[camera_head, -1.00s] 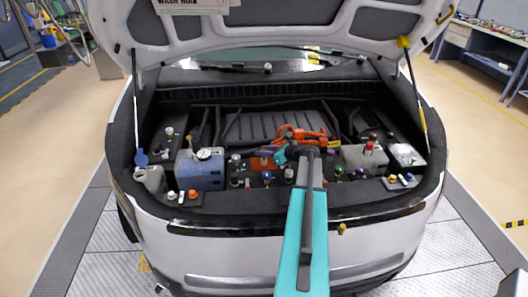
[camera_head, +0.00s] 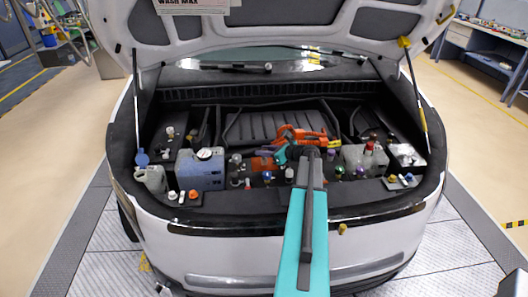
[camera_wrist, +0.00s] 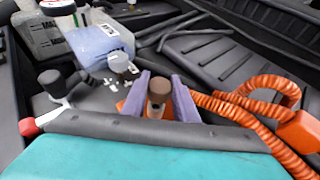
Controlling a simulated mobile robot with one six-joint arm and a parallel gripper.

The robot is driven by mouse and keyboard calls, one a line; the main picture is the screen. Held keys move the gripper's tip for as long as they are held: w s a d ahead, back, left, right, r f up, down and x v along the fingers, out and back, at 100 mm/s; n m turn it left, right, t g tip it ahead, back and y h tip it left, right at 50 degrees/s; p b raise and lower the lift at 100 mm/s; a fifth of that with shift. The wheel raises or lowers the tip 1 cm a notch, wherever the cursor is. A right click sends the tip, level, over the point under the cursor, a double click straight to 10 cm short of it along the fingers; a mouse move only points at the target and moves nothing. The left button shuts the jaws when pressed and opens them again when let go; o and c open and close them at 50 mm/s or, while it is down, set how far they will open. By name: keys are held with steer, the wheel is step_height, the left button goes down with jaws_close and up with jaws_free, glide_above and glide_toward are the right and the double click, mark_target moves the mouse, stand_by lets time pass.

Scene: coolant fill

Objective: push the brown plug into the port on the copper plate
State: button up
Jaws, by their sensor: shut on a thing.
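The brown plug (camera_wrist: 159,88) stands between the two purple fingers of my gripper (camera_wrist: 161,95) in the wrist view. The fingers are shut on it, and its round brown top faces the camera. A paler part of the plug shows below the top. In the head view the copper-orange plate (camera_head: 262,163) lies left of my gripper (camera_head: 279,155). The port is hidden, so I cannot tell whether the plug touches it.
An orange corrugated hose (camera_wrist: 235,112) runs close to the right of my fingers. A blue tank (camera_head: 200,170) with a white cap stands to the left. A black knob (camera_wrist: 52,83) is left of the gripper. The raised hood (camera_head: 270,35) hangs above the bay.

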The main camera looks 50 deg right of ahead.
steer(key=shift+f+b, duration=0.65)
steer(key=shift+f, duration=0.65)
stand_by(0.4)
steer(key=o, duration=1.1)
steer(key=shift+c, duration=0.2)
steer(key=shift+s, duration=0.15)
steer(key=b+v, duration=0.3)
steer(key=v, duration=1)
steer(key=shift+s+r+b, duration=0.25)
steer(key=shift+b, duration=0.15)
